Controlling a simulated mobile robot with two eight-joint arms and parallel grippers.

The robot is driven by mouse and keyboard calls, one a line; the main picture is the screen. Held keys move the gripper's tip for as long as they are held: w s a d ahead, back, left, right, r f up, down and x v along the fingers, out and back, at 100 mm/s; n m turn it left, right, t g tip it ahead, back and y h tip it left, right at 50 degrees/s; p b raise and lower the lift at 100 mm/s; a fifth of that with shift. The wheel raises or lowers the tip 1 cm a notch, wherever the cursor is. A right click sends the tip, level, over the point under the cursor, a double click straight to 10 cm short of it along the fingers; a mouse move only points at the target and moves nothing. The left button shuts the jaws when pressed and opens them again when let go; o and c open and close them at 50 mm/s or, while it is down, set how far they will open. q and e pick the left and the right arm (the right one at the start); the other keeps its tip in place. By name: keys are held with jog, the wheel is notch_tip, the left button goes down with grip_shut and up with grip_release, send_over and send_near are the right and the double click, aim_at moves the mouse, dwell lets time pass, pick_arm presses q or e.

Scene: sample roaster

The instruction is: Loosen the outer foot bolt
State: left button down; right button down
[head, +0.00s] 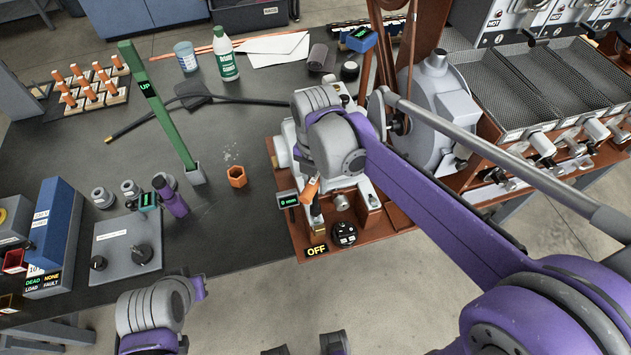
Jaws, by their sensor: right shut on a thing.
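My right arm reaches in from the right over the brown machine base (386,222). Its grey wrist hides much of the light grey machine body (284,150). My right gripper (315,180) points down at the front of that body, shut on an orange-handled tool (311,190). The tool's dark lower end is near the base; I cannot tell whether it touches a bolt. Silver bolt-like fittings (342,202) stand on the base just right of the tool. I cannot tell which is the outer foot bolt. My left gripper (199,288) is low at the left, its fingers not clear.
A small green display (288,200), an OFF label (317,250) and a black dial (344,234) sit close by. The dark bench (240,235) is clear between.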

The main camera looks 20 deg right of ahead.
pick_arm(q)
jog(key=shift+r, duration=0.25)
pick_arm(e)
jog(key=shift+r, duration=0.35)
